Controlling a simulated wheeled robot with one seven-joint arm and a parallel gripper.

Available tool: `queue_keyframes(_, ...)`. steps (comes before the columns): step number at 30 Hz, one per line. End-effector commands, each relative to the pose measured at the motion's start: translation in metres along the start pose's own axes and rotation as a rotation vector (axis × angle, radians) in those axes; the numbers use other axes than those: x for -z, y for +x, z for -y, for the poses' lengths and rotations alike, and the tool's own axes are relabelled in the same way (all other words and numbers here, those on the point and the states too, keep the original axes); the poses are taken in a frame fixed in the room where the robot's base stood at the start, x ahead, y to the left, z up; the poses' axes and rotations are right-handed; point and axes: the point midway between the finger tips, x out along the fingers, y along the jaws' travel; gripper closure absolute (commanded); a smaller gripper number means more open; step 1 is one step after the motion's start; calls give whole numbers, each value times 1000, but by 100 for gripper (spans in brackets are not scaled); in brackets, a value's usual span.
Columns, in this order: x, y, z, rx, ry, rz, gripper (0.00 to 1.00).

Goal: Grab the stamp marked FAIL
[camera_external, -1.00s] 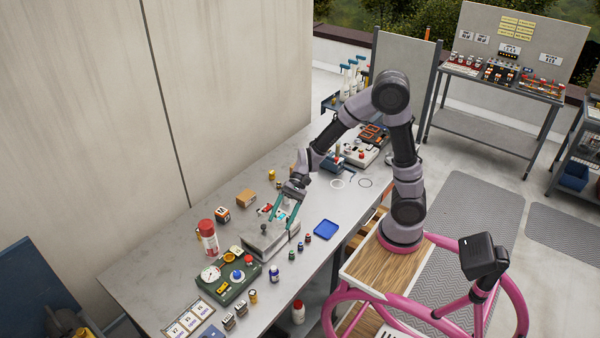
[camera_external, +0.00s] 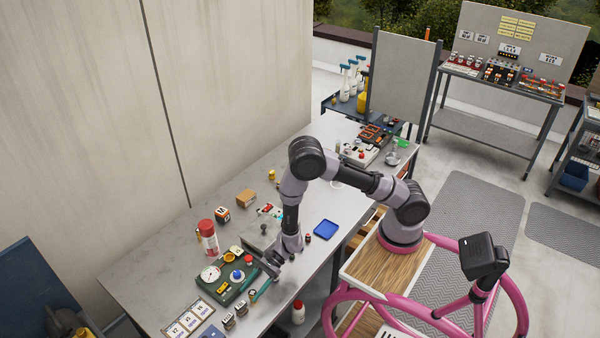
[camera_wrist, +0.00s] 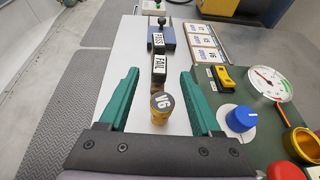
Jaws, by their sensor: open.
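The FAIL stamp (camera_wrist: 159,66) is a dark block with a white label, upright on the table. It stands just beyond a small yellow-brown bottle capped V6 (camera_wrist: 161,108). The PASS stamp (camera_wrist: 158,42) stands right behind it. In the external view the FAIL stamp (camera_external: 241,310) is at the table's front edge, beside the PASS stamp (camera_external: 228,321). My gripper (camera_wrist: 160,74) is open, with teal fingers apart and pointing toward the stamps. The V6 bottle shows between the fingers in the picture; I see no contact. The stamp's lower part is partly hidden by the bottle.
A green panel (camera_wrist: 268,125) with a gauge (camera_wrist: 268,82), blue knob (camera_wrist: 240,118) and yellow ring (camera_wrist: 303,142) lies close on the right. A card tray (camera_wrist: 205,42) and a blue block (camera_wrist: 165,36) are farther back. The table edge and floor are left.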

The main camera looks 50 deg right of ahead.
Motion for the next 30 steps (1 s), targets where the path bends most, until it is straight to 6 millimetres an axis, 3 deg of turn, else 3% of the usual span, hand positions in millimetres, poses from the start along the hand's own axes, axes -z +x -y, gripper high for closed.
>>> queue_keyframes(8, 1, 25, -1, -1, -1, 0, 35)
queue_keyframes(16, 3, 63, -1, -2, -1, 1, 35)
queue_keyframes(25, 3, 68, -1, 0, 0, 0, 35)
queue_keyframes(26, 3, 68, -1, 0, 0, 0, 43)
queue_keyframes(30, 3, 68, -1, 0, 0, 0, 96)
